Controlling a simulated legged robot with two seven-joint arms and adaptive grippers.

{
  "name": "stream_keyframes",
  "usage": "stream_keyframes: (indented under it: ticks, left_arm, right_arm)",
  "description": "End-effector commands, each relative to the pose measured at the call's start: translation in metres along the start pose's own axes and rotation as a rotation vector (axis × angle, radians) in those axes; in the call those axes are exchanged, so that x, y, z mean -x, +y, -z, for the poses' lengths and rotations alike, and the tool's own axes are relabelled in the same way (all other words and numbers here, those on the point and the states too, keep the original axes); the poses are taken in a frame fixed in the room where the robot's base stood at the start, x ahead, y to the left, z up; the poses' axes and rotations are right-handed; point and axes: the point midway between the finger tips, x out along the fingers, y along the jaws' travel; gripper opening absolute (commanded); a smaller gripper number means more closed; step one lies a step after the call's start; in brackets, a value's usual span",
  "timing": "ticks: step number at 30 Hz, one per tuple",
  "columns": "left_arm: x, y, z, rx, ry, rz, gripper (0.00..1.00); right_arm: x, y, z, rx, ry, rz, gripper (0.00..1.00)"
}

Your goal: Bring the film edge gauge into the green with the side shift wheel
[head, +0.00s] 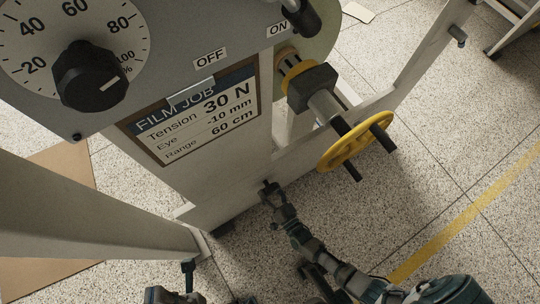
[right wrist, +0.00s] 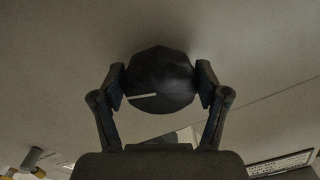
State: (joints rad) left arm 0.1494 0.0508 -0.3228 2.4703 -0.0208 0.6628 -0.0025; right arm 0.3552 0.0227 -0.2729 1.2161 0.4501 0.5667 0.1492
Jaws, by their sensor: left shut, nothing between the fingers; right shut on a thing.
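A yellow handwheel (head: 354,141) with dark pegs sits on the shaft at the right of the machine. I cannot tell whether it is the side shift wheel. My right gripper (head: 269,188) is at the machine's lower front, left of and below the handwheel. In the right wrist view its fingers (right wrist: 160,84) are shut on a black faceted knob (right wrist: 160,78) with a white mark, against a plain grey face. This knob is not clear in the head view. My left gripper (head: 188,264) is shut and empty at the bottom. I see no film edge gauge.
The machine has a large black dial knob (head: 91,76) on a scale plate (head: 32,47) and a FILM JOB card (head: 200,112). A dark lever (head: 301,17) is by the ON label. Open speckled floor (head: 440,190) lies at the right.

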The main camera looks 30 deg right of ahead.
Motion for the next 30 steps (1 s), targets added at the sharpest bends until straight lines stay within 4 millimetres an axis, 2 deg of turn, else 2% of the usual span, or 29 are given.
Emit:
stream_keyframes:
  ticks: [1,8,9,12,23,26,30]
  left_arm:
    - [-0.001,0.0,0.001,0.0,0.002,-0.002,0.0]
    - [0.0,0.001,-0.001,0.0,-0.002,-0.009,0.0]
    - [0.0,0.001,-0.001,0.0,-0.003,-0.011,0.0]
    - [0.001,0.001,-0.002,-0.001,-0.006,-0.014,0.0]
    - [-0.001,0.001,0.003,-0.001,0.008,-0.004,0.0]
    - [-0.001,0.001,0.004,-0.001,0.006,-0.005,0.0]
    - [0.0,0.001,0.003,-0.001,0.004,-0.006,0.0]
  right_arm:
    - [-0.005,-0.003,0.009,-0.001,0.021,0.006,0.39]
    - [-0.005,-0.002,0.009,0.0,0.022,0.005,0.39]
    - [-0.005,-0.002,0.009,0.0,0.022,0.005,0.76]
    - [-0.004,-0.001,0.008,0.001,0.019,0.004,0.99]
    - [0.0,0.001,0.003,0.001,0.007,0.0,0.99]
    - [0.009,0.002,0.001,0.001,0.004,-0.002,0.99]
    - [0.037,0.002,0.001,0.001,0.002,-0.002,0.99]
